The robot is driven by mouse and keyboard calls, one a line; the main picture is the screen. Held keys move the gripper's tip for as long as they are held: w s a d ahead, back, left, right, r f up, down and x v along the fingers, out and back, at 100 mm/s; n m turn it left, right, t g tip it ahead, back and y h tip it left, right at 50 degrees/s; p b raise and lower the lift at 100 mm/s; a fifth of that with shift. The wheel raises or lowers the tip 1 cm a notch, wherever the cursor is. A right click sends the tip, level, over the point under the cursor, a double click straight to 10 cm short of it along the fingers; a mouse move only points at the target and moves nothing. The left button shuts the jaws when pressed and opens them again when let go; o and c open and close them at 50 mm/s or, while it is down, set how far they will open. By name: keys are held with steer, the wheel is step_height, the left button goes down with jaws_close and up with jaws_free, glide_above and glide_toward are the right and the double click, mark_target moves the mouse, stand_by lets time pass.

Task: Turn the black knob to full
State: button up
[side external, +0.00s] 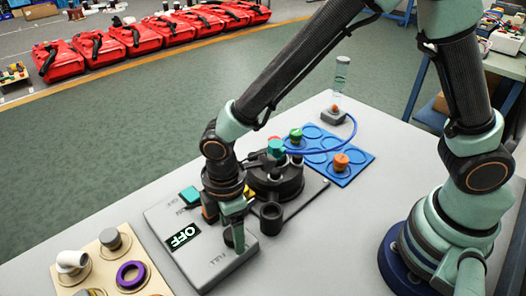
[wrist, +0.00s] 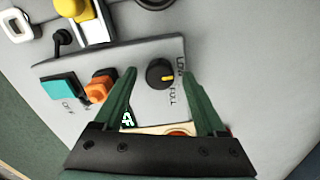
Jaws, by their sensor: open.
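The black knob (wrist: 156,68) sits on the grey control panel (wrist: 140,52) in the wrist view. Its yellow pointer mark faces right, near the lower end of the LOW label, with FULL printed below. My gripper (wrist: 160,73) is open, its green fingers on either side of the knob; I cannot tell whether they touch it. In the side view my gripper (side external: 235,235) points down over the panel (side external: 205,270), and the fingers largely hide the knob.
A teal switch (side external: 190,194) and an orange button (wrist: 101,86) are on the panel. A black round fixture (side external: 275,185) stands behind it, and a blue tray (side external: 335,150) lies farther back. A beige board (side external: 110,265) with a purple ring (side external: 131,274) is at front left.

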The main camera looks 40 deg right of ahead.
steer(key=shift+f, duration=0.2)
jaws_close()
steer(key=shift+m, duration=0.3)
steer(key=m, duration=1.1)
steer(key=shift+m, duration=0.3)
stand_by(0.4)
